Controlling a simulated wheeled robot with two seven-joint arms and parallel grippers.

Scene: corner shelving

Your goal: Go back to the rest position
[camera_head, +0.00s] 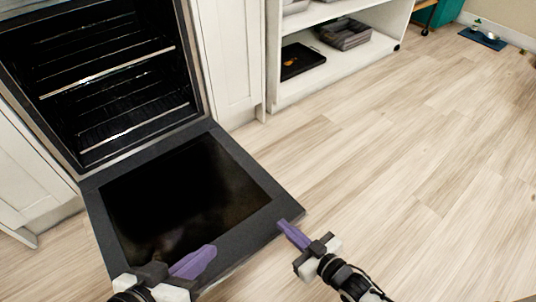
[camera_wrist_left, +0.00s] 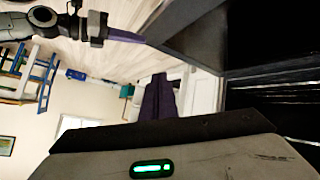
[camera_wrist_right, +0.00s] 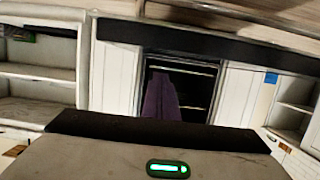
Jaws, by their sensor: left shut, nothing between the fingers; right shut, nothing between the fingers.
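My left gripper (camera_head: 207,255) is at the bottom of the head view, over the near edge of the lowered oven door (camera_head: 120,247). Its purple fingers are shut and empty; they also show in the left wrist view (camera_wrist_left: 160,97). My right gripper (camera_head: 284,227) is at the door's near right corner in the head view. Its purple fingers are shut and empty, and in the right wrist view (camera_wrist_right: 161,97) they point toward the dark oven opening. I cannot tell whether either gripper touches the door. The left wrist view also shows my right gripper (camera_wrist_left: 125,36) beside the door.
The open oven (camera_head: 110,85) has wire racks inside. White cabinets (camera_head: 228,60) flank it. A shelf unit (camera_head: 335,70) at the back holds a black tray (camera_head: 301,61) and a grey basket (camera_head: 344,34). Wooden floor (camera_head: 420,190) is clear to the right. A blue mat (camera_head: 482,39) lies far right.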

